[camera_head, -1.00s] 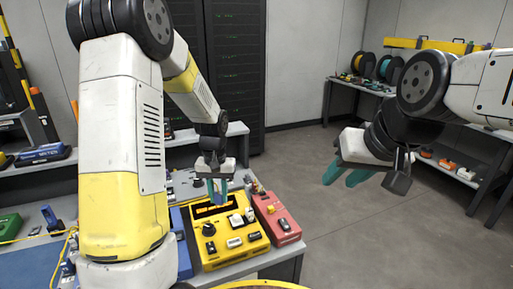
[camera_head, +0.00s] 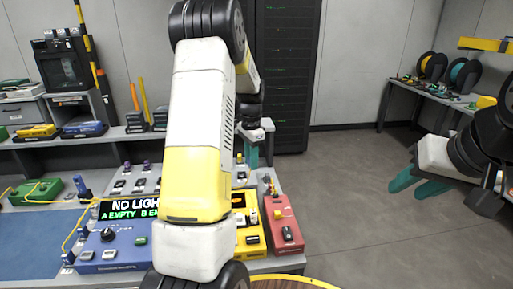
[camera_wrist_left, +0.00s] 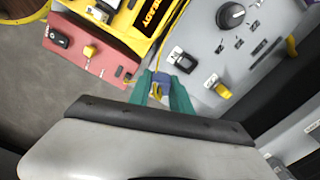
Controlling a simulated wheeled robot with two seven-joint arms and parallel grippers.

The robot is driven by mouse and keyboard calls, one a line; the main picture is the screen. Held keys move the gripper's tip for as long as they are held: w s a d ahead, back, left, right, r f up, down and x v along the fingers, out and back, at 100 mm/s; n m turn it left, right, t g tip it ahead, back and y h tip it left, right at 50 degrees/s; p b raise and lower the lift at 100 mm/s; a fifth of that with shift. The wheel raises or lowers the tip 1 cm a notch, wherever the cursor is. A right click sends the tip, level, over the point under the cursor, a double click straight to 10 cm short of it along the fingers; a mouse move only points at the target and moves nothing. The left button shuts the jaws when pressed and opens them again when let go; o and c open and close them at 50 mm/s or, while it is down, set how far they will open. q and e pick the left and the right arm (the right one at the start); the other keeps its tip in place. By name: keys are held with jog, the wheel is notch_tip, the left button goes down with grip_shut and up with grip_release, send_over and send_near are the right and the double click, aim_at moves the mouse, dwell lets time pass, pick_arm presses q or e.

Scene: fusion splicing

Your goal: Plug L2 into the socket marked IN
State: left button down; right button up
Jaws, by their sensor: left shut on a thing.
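My left gripper (camera_head: 256,155) is shut on a small blue connector (camera_wrist_left: 161,78) with a yellow cable at it. In the left wrist view the connector sits between the teal fingertips, near the border of the red device and a grey panel. No L2 or IN marking can be read. A blue device (camera_head: 122,235) has a display reading NO LIGHT and A EMPTY, cut off by my left arm. My right gripper (camera_head: 419,184) is open and empty, out over the floor at the right.
A yellow device (camera_head: 252,241) and a red device (camera_head: 284,226) stand at the bench's right end, the yellow one partly behind my arm. The grey panel (camera_wrist_left: 235,45) carries a knob and several switches. A green case (camera_head: 36,191) and blue mat (camera_head: 40,232) lie left. Floor right is clear.

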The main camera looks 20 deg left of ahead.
pick_arm(q)
jog(key=w+a+r+m, duration=0.2)
jog(key=a+m, duration=0.2)
jog(key=a, duration=0.1)
jog(key=shift+w+d+f, duration=0.1)
jog(key=shift+f, duration=1.6)
jog(key=shift+w+f, duration=0.1)
jog(key=shift+f, duration=1.55)
jog(key=shift+f, duration=0.5)
jog(key=c, duration=1.1)
grip_release()
notch_tip(320, 180, up, 8)
